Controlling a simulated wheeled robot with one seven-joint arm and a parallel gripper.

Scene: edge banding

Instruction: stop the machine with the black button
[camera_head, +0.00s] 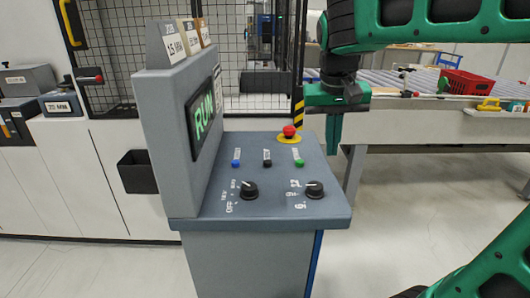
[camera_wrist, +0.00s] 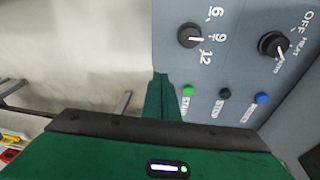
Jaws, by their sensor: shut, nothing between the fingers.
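The black button (camera_head: 267,163) sits on the grey sloped control panel (camera_head: 240,205), between a blue button (camera_head: 236,163) and a green button (camera_head: 299,162). In the wrist view the black button (camera_wrist: 225,93) also stands between the green button (camera_wrist: 188,90) and the blue button (camera_wrist: 261,98). My gripper (camera_head: 334,140) is shut and empty, above and beyond the panel's right edge in the head view. In the wrist view its fingertips (camera_wrist: 163,82) are beside the green button, apart from the black one. The upright screen (camera_head: 202,115) reads RUN in green.
A red emergency stop (camera_head: 289,131) on a yellow disc is at the panel's back. Two black knobs (camera_head: 249,189) (camera_head: 314,189) are at its front. The upright console housing (camera_head: 165,140) borders the panel on the left. A table (camera_head: 440,125) with a red crate (camera_head: 465,84) stands behind right.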

